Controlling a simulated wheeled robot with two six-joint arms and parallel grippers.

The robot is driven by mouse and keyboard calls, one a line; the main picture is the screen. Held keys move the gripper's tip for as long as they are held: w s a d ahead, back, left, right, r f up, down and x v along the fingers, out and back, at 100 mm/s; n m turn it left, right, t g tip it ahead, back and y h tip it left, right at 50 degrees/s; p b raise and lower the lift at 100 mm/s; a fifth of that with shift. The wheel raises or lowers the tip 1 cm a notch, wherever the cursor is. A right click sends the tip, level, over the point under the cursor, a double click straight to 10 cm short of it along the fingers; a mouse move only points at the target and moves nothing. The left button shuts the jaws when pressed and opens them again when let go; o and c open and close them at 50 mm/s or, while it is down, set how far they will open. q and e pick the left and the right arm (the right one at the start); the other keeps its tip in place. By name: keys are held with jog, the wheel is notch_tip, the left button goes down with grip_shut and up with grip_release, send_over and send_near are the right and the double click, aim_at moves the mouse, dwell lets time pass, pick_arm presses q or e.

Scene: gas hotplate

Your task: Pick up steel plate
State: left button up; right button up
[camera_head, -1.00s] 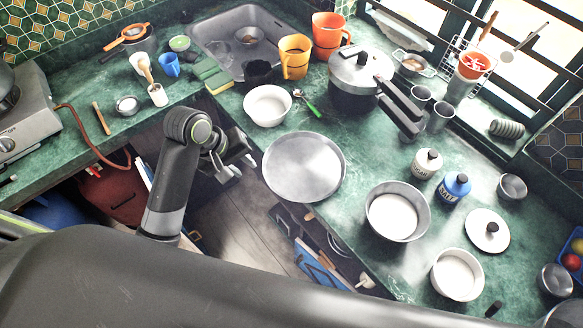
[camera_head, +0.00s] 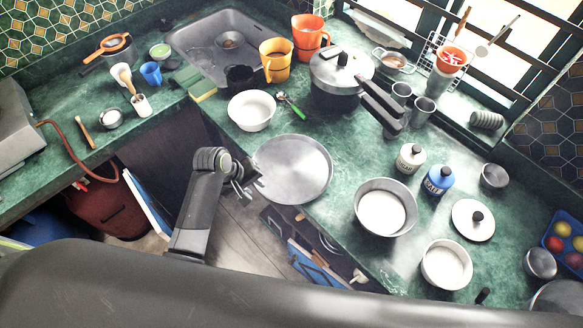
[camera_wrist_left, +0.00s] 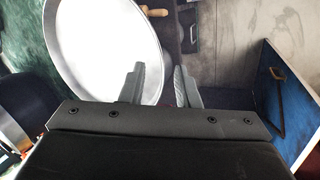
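The steel plate (camera_head: 293,172) is a round, shallow, shiny disc on the green counter, at its front edge. It also shows in the left wrist view (camera_wrist_left: 100,45), large at upper left. My left gripper (camera_head: 250,181) is at the plate's left rim in the head view. In the left wrist view my left gripper (camera_wrist_left: 160,75) has its two fingers apart. The left finger overlaps the plate, and the rim appears to lie between the fingers. I cannot tell whether they touch it. My right gripper is not in view.
A white bowl (camera_head: 252,110) is behind the plate, and a steel pot (camera_head: 384,208) is to its right. A lidded pressure cooker (camera_head: 340,75) stands farther back. Below the counter edge is an open shelf (camera_head: 300,245). The floor (camera_head: 235,235) beside my arm is clear.

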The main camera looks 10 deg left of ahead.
pick_arm(q)
jog(key=shift+p+x, duration=0.5)
jog(key=shift+x, duration=1.9)
jog(key=shift+w+a, duration=0.1)
jog(key=shift+a, duration=0.05)
grip_shut()
